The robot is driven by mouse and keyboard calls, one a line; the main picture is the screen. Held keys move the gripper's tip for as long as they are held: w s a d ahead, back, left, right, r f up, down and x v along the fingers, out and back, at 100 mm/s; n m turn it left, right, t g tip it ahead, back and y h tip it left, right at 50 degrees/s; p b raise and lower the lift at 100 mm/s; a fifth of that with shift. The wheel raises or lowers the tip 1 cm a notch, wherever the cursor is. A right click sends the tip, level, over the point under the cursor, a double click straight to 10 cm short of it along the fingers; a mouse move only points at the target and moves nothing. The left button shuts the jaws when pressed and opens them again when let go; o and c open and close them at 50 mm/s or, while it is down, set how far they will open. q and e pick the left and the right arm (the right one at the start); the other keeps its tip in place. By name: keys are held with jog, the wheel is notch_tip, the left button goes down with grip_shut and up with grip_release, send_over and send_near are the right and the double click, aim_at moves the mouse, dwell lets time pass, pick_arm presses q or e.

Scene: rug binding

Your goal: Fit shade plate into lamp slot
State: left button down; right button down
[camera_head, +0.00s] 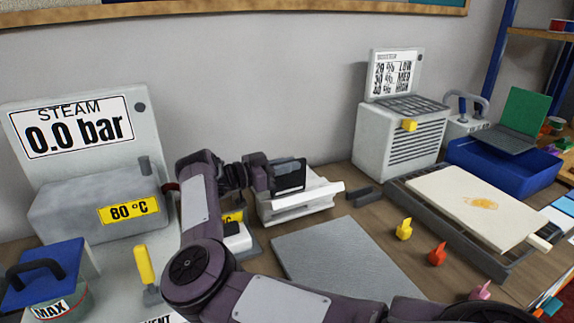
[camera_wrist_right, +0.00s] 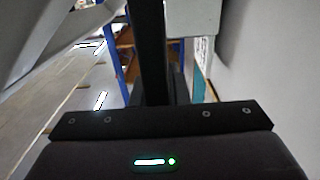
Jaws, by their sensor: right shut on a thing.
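My right gripper (camera_head: 289,178) is dark and sits low over the back middle of the table. In the head view it is right above a white, ledge-like piece (camera_head: 305,203), which I take for the lamp and shade plate area; I cannot tell the two apart. In the right wrist view the gripper's dark jaws (camera_wrist_right: 150,55) are shut together on something, mostly hidden. A pale grey-white surface (camera_wrist_right: 45,35) fills the upper left there. Whether the plate is in the slot cannot be seen. My left gripper is not in view.
A steam unit (camera_head: 95,210) stands at left and a white heater box (camera_head: 400,135) at back right. A grey flat plate (camera_head: 345,262) lies in front of the gripper. Yellow (camera_head: 404,230) and red (camera_head: 437,254) pieces stand near a cream board (camera_head: 470,200). A blue bin (camera_head: 500,168) is behind.

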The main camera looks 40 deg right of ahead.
aim_at(305, 170)
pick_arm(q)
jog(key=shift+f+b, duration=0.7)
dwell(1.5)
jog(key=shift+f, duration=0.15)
pick_arm(e)
jog(key=shift+f, duration=0.15)
pick_arm(q)
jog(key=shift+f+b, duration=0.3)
jog(key=shift+b, duration=0.15)
pick_arm(e)
jog(key=shift+f, duration=0.35)
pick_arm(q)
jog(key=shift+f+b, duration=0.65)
pick_arm(e)
jog(key=shift+f, duration=0.7)
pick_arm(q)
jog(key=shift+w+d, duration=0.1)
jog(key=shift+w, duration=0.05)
pick_arm(e)
jog(key=shift+f, duration=0.2)
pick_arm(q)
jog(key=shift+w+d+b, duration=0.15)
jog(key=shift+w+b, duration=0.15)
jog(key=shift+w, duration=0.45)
pick_arm(e)
jog(key=shift+f, duration=0.15)
